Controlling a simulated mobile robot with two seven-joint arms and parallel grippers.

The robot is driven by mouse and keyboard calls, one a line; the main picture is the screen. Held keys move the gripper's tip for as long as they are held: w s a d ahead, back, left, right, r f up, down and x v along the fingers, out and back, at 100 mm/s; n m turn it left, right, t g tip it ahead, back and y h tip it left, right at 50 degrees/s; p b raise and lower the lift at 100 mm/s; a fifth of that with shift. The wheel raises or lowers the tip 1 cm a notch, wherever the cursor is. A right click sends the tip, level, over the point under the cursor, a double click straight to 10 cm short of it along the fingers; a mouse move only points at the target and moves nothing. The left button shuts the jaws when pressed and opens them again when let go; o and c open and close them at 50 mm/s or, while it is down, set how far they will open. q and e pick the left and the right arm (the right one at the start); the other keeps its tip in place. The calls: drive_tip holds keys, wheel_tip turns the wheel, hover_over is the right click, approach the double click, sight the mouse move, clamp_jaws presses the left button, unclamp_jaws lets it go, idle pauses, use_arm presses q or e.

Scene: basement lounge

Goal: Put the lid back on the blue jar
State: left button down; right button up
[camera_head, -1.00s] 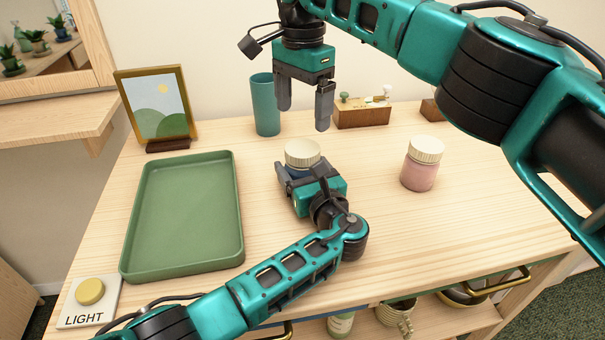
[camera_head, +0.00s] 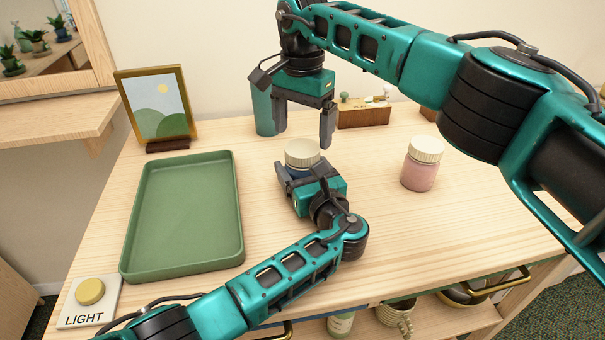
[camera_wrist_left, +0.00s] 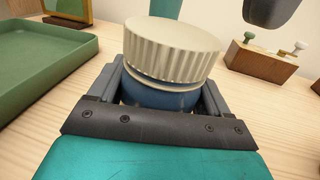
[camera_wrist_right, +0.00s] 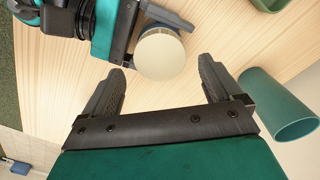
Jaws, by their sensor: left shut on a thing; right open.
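The blue jar (camera_wrist_left: 160,97) stands on the table, with its cream ribbed lid (camera_head: 302,153) on top. In the left wrist view the lid (camera_wrist_left: 172,50) sits slightly tilted on the jar's mouth. My left gripper (camera_head: 298,172) is shut around the jar's body, below the lid, and hides most of the jar in the head view. My right gripper (camera_head: 303,138) is open and empty above the jar, pointing down. In the right wrist view the lid (camera_wrist_right: 159,53) lies just beyond the open fingers.
A green tray (camera_head: 238,215) lies at left, with a picture frame (camera_head: 180,88) behind it. A teal cup (camera_head: 263,110) and a wooden box (camera_head: 362,117) stand at the back. A pink jar (camera_head: 419,172) with a cream lid stands right. A light button (camera_head: 90,291) is front left.

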sight(302, 147)
drive_tip(key=shift+f, duration=1.95)
